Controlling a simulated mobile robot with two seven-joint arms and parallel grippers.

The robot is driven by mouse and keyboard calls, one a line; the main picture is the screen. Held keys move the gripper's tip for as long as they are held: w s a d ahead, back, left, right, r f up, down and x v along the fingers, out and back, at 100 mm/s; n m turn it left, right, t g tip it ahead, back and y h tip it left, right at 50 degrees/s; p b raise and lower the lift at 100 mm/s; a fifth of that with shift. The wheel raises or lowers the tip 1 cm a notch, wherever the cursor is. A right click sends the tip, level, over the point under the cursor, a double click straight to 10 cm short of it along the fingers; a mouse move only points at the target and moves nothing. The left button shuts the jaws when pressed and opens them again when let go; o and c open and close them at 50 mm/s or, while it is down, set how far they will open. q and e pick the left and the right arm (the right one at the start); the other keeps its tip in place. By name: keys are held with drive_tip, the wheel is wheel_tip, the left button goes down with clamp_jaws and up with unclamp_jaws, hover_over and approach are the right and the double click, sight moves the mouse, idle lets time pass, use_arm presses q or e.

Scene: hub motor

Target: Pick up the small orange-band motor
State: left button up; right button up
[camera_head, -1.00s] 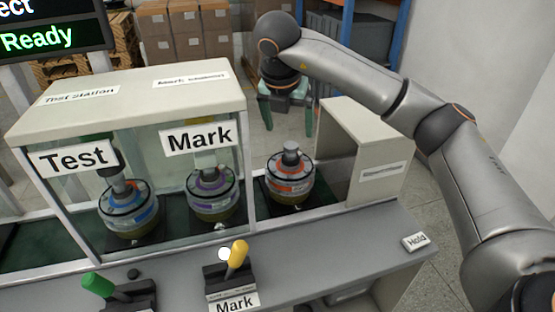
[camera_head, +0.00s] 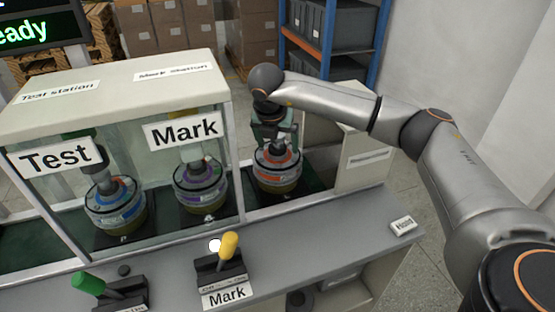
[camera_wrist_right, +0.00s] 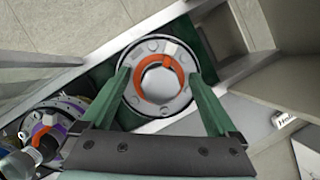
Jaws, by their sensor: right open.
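The small orange-band motor (camera_head: 277,172) stands upright on a dark pad at the right end of the station row. My right gripper (camera_head: 275,138) is open and points down directly over the motor's top. In the right wrist view, the motor (camera_wrist_right: 182,103) appears from above, with its pale round shaft between the two green fingers (camera_wrist_right: 159,77). A gap shows between each finger and the shaft, so the gripper does not hold it. My left gripper is out of view.
A purple-band motor (camera_head: 200,185) and a blue-band motor (camera_head: 115,207) stand under the station cover (camera_head: 110,75) to the left. A beige housing (camera_head: 364,155) stands close on the right. The yellow (camera_head: 229,245) and green (camera_head: 87,283) levers are in front.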

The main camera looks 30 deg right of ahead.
drive_tip(key=shift+w+f, duration=0.1)
drive_tip(key=shift+f, duration=0.15)
clamp_jaws()
idle(0.6)
drive_tip(key=shift+w+r, duration=0.1)
drive_tip(key=shift+r, duration=0.1)
